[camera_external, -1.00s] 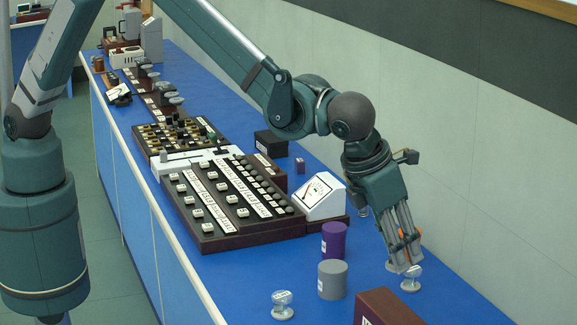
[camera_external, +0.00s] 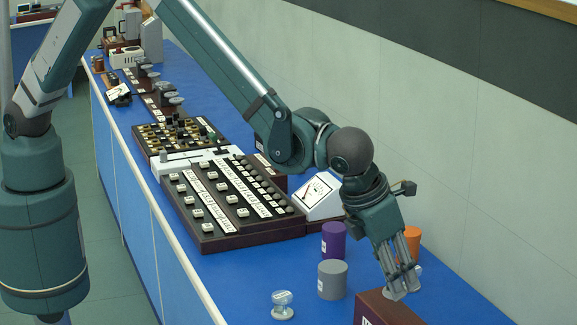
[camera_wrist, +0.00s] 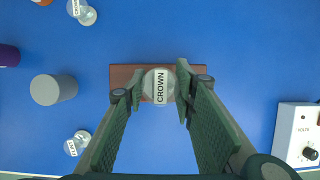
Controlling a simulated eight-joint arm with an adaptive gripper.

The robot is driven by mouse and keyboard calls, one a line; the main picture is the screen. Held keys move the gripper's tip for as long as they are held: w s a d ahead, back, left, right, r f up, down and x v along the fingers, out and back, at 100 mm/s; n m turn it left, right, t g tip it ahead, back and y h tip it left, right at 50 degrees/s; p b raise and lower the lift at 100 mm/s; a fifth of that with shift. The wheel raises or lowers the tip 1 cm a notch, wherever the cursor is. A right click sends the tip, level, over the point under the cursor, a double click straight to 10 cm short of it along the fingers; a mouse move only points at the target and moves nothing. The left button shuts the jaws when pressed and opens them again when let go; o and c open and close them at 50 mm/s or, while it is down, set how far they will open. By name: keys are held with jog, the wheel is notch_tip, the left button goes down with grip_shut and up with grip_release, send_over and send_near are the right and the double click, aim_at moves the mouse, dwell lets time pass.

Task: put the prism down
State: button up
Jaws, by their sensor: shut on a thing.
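My gripper (camera_external: 402,284) is shut on a clear, round-looking prism (camera_wrist: 158,87) with a white CROWN label, seen between the fingertips in the wrist view. The gripper, with the prism, is over a dark red-brown block (camera_external: 378,312), which also shows behind the prism in the wrist view (camera_wrist: 122,76). I cannot tell whether the prism touches the block. In the external view the fingers mostly hide the prism.
Other clear labelled pieces stand at front left (camera_external: 282,306) and upper left in the wrist view (camera_wrist: 84,12). A grey cylinder (camera_external: 332,280), purple cylinder (camera_external: 333,240) and orange cylinder (camera_external: 413,238) stand nearby. A white VOLTS box (camera_wrist: 296,135) is at right.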

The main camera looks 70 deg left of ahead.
jog(key=shift+f, duration=1.85)
jog(key=shift+f, duration=0.15)
jog(key=o, duration=0.9)
jog(key=shift+r, duration=0.25)
jog(key=shift+v, duration=5.9)
